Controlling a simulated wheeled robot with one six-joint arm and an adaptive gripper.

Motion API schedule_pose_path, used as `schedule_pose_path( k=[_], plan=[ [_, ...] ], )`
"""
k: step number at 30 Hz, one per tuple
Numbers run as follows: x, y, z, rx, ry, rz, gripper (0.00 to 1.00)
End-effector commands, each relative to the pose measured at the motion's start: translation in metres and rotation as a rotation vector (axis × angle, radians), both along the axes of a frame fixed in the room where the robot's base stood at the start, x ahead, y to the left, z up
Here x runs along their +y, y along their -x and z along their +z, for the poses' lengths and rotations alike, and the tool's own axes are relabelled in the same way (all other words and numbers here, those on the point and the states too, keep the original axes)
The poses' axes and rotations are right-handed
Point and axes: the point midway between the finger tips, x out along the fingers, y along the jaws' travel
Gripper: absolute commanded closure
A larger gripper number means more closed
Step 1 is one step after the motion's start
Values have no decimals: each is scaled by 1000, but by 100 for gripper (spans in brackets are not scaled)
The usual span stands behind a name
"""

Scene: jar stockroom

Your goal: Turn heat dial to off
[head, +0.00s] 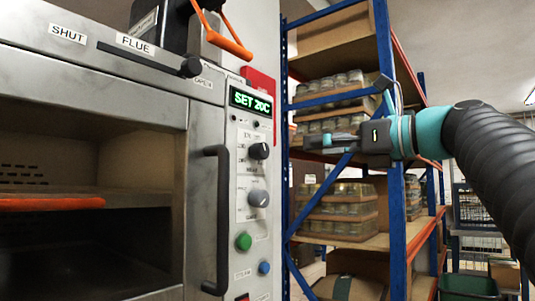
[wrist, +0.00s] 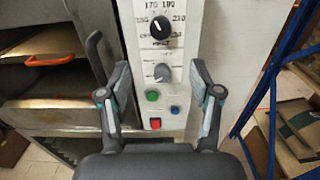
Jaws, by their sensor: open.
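The heat dial (wrist: 160,28) is a black knob with a white mark, above the label "HEAT" in the wrist view; the mark seems to point upward, towards the 170 and 180 figures. It also shows on the oven's control panel in the head view (head: 259,151). A green display (head: 250,102) above it reads "SET 20C". My gripper (wrist: 160,93) is open and empty, its fingers spread either side of the panel in the wrist view. In the head view my gripper (head: 308,140) is right of the dial, apart from it.
Below the dial are a grey knob (wrist: 162,72), a green button (wrist: 152,96), a blue button (wrist: 174,109) and a red switch (wrist: 155,123). The oven's dark handle (head: 217,220) stands left of the panel. A blue rack (head: 390,210) with jars stands right.

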Motion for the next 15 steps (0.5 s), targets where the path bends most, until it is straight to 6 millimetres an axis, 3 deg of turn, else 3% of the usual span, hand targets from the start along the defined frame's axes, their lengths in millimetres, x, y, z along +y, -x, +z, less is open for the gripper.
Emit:
schedule_pose_path(
  k=[15],
  plan=[
    [58, -45, -1, 1, 3, 2, 36]
  ],
)
